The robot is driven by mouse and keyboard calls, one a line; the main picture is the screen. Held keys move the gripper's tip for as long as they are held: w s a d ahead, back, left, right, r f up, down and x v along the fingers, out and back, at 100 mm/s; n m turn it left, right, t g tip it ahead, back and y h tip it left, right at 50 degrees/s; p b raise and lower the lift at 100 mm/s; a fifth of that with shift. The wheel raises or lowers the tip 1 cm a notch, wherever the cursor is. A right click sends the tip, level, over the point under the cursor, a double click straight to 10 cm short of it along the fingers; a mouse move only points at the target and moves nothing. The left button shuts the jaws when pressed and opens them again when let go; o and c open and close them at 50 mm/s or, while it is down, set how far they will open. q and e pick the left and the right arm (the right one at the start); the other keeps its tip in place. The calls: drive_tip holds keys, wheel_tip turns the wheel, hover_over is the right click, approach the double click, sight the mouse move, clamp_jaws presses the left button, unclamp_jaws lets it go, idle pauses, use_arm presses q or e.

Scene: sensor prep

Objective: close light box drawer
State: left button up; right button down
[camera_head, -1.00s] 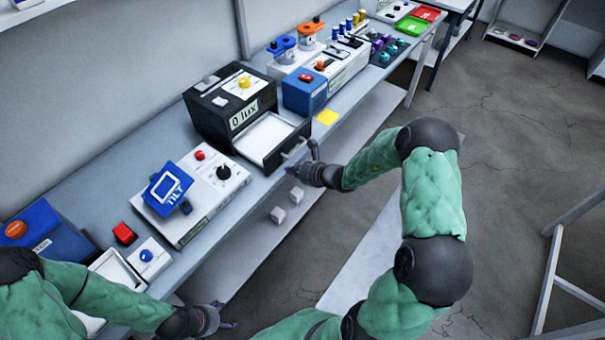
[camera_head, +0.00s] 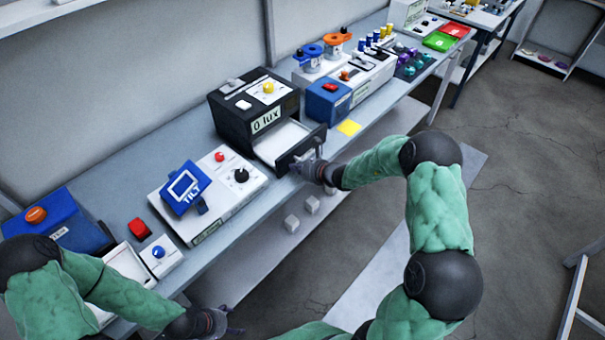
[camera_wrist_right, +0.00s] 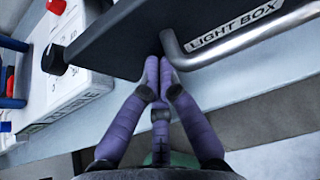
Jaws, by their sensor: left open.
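The light box (camera_head: 262,104) is a black box with a "0 lux" label, on the bench in the head view. Its drawer (camera_head: 284,136) is partly pulled out, with a white inside and a black front. In the right wrist view the drawer front (camera_wrist_right: 130,35) carries a "LIGHT BOX" label and a metal handle (camera_wrist_right: 235,40). My right gripper (camera_head: 318,165) is at the drawer front. Its purple fingers (camera_wrist_right: 160,70) are together, with tips at the front panel beside the handle's end, not around the bar. My left gripper (camera_head: 222,322) is open, low at the bench's front edge.
A tilt device (camera_head: 184,190) and a white box with red and black knobs (camera_head: 235,178) stand left of the light box. A blue box (camera_head: 328,100) and a yellow note (camera_head: 349,127) lie to its right. Grey cubes (camera_head: 292,223) rest on the lower shelf.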

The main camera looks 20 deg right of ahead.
sight(272, 155)
drive_tip(key=w+a, duration=0.1)
drive_tip(key=w, duration=0.2)
drive_tip(key=w+a+b, duration=0.1)
drive_tip(key=w+a, duration=0.1)
drive_tip(key=w, duration=0.1)
drive_tip(key=w+a+b, duration=0.1)
drive_tip(key=w, duration=0.3)
drive_tip(key=shift+w+a, duration=0.1)
drive_tip(key=shift+a, duration=0.05)
drive_tip(key=shift+w+a, duration=0.15)
drive_tip(key=shift+w, duration=0.4)
drive_tip(key=shift+r, duration=0.1)
